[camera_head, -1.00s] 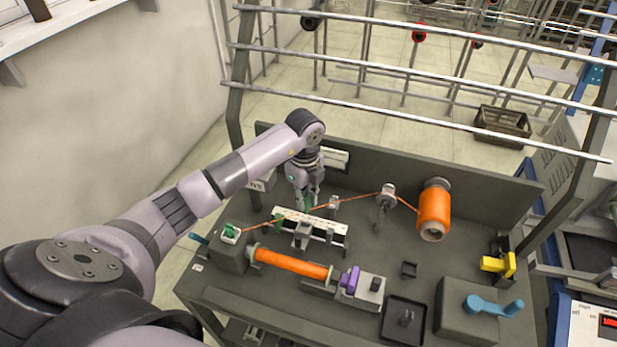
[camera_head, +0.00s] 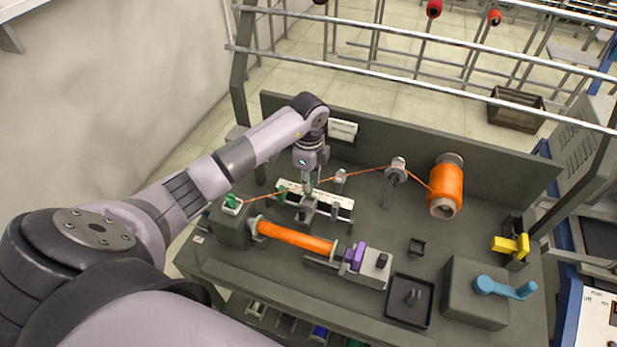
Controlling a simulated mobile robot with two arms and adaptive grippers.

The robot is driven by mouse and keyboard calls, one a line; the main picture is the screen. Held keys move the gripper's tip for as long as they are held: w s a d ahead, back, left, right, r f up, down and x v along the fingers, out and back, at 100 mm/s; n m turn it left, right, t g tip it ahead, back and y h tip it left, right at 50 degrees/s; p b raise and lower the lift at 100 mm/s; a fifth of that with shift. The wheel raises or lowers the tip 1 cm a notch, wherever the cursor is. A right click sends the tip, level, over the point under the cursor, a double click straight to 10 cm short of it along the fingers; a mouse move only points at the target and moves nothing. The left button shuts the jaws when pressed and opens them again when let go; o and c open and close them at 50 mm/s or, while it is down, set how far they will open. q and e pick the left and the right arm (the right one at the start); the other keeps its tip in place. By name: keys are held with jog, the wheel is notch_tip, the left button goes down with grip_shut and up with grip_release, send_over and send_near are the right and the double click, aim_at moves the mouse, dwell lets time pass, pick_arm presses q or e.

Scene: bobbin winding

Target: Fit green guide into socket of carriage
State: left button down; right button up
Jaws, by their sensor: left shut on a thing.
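My left gripper (camera_head: 308,178) points down and is shut on the green guide (camera_head: 307,187), of which only a small part shows below the fingers. They are just above the grey carriage (camera_head: 308,211), which sits at the middle of the white scale rail (camera_head: 342,204). The socket of the carriage is too small to make out, and I cannot tell whether the guide touches it. An orange thread (camera_head: 360,174) runs close by the fingertips. My right gripper is not in view.
An orange spool (camera_head: 447,188) stands at the back right. An orange bobbin (camera_head: 295,240) lies in front of the rail, beside a purple part (camera_head: 354,257). A black tray (camera_head: 409,300), a blue crank (camera_head: 505,288) and a yellow part (camera_head: 511,246) are at the right.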

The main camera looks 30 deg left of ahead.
pick_arm(q)
jog(key=shift+p, duration=0.4)
jog(key=shift+f, duration=0.15)
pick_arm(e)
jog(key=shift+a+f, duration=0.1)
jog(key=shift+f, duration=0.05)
